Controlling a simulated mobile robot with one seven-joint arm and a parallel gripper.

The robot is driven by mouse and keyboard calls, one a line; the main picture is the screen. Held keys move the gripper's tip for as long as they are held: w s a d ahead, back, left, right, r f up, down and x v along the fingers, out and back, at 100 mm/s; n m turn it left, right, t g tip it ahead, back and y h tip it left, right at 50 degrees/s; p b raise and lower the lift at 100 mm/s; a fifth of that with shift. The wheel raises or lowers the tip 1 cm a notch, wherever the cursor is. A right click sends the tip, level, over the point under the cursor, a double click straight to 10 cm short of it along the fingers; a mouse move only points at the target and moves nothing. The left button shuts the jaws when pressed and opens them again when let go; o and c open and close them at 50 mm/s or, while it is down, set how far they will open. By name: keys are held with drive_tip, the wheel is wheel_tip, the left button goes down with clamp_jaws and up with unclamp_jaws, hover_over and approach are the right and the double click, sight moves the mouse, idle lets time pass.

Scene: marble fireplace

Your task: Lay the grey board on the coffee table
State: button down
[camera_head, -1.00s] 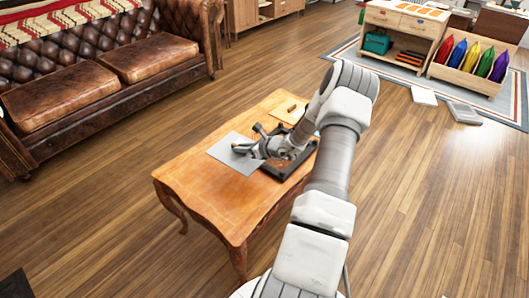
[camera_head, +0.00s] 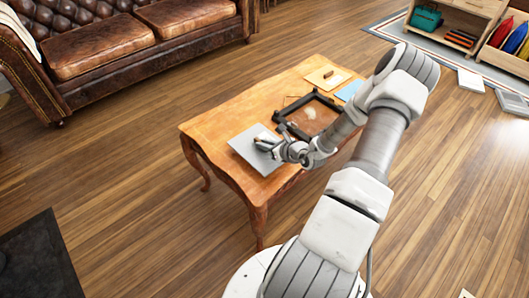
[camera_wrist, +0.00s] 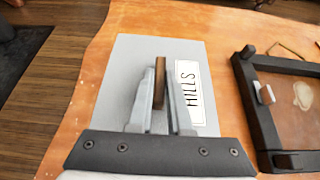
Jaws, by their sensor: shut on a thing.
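The grey board (camera_head: 247,152) is flat over the left part of the wooden coffee table (camera_head: 212,127). It looks level with the tabletop; whether a thin gap remains under it, I cannot tell. The wrist view shows the grey board (camera_wrist: 128,65) with a white label reading "HILLS" (camera_wrist: 190,92) and an upright brown handle (camera_wrist: 159,85). My gripper (camera_head: 267,143) is above the board. In the wrist view my gripper (camera_wrist: 160,98) has its fingers shut on either side of the handle. The gripper's base hides the board's near part.
A dark open frame (camera_head: 308,97) lies to the right of the board; it also shows in the wrist view (camera_wrist: 250,110). A light wooden board with a handle (camera_head: 327,77) and a blue piece (camera_head: 349,91) lie farther back. A leather sofa (camera_head: 120,45) stands behind the table.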

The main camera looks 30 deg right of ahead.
drive_tip(key=shift+f+b, duration=0.75)
drive_tip(key=shift+f, duration=1)
drive_tip(key=shift+f, duration=0.2)
drive_tip(key=c, duration=0.8)
unclamp_jaws()
drive_tip(key=shift+c, duration=0.2)
drive_tip(key=shift+r, duration=0.3)
drive_tip(key=p+v, duration=0.4)
drive_tip(key=v, duration=0.8)
drive_tip(key=shift+f, duration=0.2)
